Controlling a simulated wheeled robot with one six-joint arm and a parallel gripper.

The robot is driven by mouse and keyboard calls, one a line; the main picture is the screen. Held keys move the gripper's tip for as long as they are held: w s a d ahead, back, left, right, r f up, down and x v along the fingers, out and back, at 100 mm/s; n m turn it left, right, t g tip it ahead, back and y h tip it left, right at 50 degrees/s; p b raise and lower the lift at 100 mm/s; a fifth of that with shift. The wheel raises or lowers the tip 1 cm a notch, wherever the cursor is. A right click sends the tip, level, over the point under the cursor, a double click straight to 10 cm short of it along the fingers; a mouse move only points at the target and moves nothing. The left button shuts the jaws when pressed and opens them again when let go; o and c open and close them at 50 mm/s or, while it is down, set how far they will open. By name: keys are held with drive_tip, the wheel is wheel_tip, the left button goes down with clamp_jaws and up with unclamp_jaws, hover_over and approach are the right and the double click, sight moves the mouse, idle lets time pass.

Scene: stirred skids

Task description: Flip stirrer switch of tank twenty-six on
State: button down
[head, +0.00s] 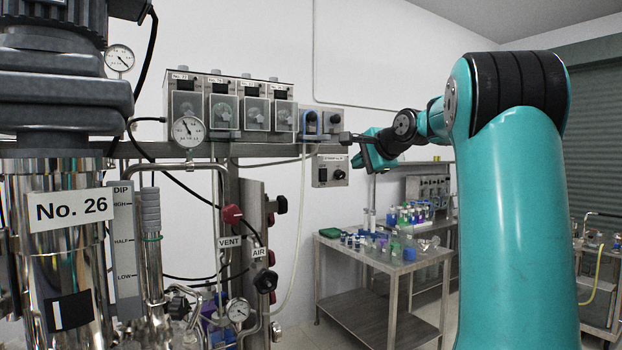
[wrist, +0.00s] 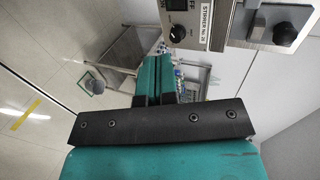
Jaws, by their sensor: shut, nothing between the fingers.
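The stirrer switch box labelled No. 26 (head: 330,170) hangs on the wall below the rail. Its dark rotary knob (head: 339,174) is on the right of its face. The knob also shows at the top of the wrist view (wrist: 178,33), beside an OFF mark and the label (wrist: 205,25); its exact setting is hard to read. Tank No. 26 (head: 68,209) stands at the left. My gripper (head: 346,138) is shut and empty, appearing just above and right of the box in the head view. Its fingers also show in the wrist view (wrist: 157,78); no contact with the knob is visible.
Just above the switch box are a blue-framed switch (head: 310,122) and a dark-knobbed switch (head: 333,121). Several windowed units (head: 221,106) stand on the rail. A steel bench (head: 385,262) with glassware stands behind. Open floor lies below.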

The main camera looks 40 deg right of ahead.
sight(325, 179)
drive_tip(key=shift+w, duration=0.1)
drive_tip(key=p+x, duration=0.2)
drive_tip(key=x, duration=0.2)
drive_tip(key=p+x, duration=0.2)
drive_tip(key=x, duration=0.3)
drive_tip(key=r+p+x, duration=0.1)
drive_tip(key=p+x, duration=0.1)
drive_tip(key=x, duration=0.2)
drive_tip(key=shift+w+d+f, duration=0.1)
drive_tip(key=shift+w+f, duration=0.05)
drive_tip(key=shift+w, duration=0.45)
drive_tip(key=shift+w+p, duration=0.15)
drive_tip(key=shift+p, duration=0.2)
